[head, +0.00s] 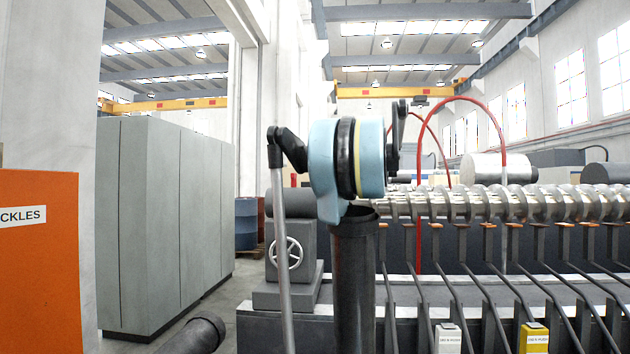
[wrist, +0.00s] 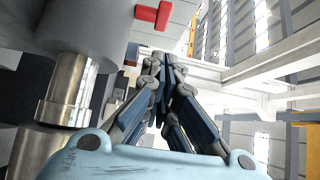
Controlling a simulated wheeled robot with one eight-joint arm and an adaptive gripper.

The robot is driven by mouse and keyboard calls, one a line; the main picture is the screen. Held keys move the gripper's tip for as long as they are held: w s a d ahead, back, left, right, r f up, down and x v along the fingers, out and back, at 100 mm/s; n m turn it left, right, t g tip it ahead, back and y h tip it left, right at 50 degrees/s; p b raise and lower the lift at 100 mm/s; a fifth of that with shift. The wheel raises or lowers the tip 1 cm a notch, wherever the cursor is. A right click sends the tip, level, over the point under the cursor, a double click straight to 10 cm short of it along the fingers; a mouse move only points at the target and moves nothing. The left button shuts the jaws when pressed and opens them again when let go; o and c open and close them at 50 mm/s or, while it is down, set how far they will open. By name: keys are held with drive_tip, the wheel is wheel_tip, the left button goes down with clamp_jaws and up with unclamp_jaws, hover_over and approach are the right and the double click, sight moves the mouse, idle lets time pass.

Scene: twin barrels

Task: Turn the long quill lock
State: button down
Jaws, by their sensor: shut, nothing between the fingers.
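In the wrist view, my gripper (wrist: 163,62) points up and away, with its dark blue and grey fingers drawn together at the tips and nothing between them. A red T-shaped piece (wrist: 152,15) sits on a grey machine face beyond the fingertips, a little to their left, with a visible gap. I cannot tell for sure whether it is the long quill lock. A silver cylinder (wrist: 65,95) stands below a grey housing (wrist: 90,25) at the left, beside the gripper. In the head view I cannot make out my gripper or the lock.
In the head view, a row of machines with silver screw shafts (head: 505,203) and bent bars fills the right. A grey cabinet (head: 165,220) and an orange box (head: 40,260) stand left. A small handwheel (head: 286,253) shows near the middle. Some floor is clear beside the cabinet.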

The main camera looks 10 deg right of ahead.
approach(296, 175)
drive_tip(key=w+d, duration=0.1)
drive_tip(key=w, duration=0.2)
drive_tip(key=shift+d, duration=0.4)
drive_tip(key=a, duration=0.1)
drive_tip(key=w+a, duration=0.1)
drive_tip(key=shift+a, duration=0.4)
drive_tip(key=shift+w+a, duration=0.15)
drive_tip(key=shift+a, duration=0.35)
drive_tip(key=shift+d, duration=0.1)
